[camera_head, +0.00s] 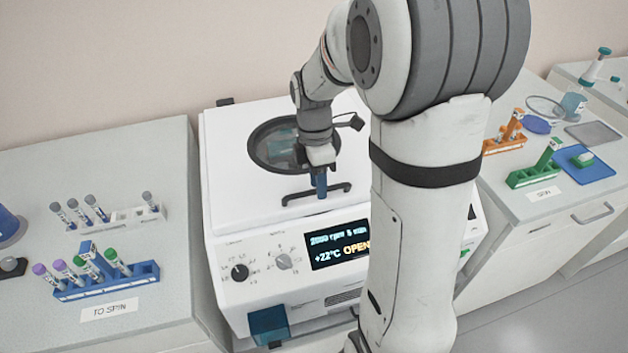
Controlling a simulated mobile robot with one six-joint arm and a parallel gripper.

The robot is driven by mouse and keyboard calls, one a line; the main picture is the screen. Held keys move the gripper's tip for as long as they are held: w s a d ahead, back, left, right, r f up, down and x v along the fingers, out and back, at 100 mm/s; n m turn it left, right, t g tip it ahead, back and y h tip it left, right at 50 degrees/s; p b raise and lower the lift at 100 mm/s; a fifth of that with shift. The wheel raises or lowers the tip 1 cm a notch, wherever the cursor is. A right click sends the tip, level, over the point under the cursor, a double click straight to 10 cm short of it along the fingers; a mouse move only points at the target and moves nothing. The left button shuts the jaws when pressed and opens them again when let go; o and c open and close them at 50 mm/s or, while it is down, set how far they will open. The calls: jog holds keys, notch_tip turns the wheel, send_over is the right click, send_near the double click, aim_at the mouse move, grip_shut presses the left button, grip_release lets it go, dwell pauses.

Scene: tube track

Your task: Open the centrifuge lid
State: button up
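The white centrifuge (225,255) stands in the middle. Its white lid (228,150) lies down flat over the body and has a round dark window (262,148). A black bar handle (338,188) runs along the front of the lid. The display (335,243) shows "+22°C" and "OPEN". My gripper (320,190) points down at the middle of the handle, with its blue fingers overlapping it in the picture. I cannot tell whether the fingers are closed on the handle or only beside it.
The left bench holds a white rack (135,220) and a blue rack (105,285) with capped tubes, by a "TO SPIN" label (109,310). The right bench holds an orange rack (503,143), a green rack (532,175) and a blue tray (597,170). My arm hides the centrifuge's right side.

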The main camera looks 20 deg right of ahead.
jog(key=shift+c, duration=0.3)
grip_shut()
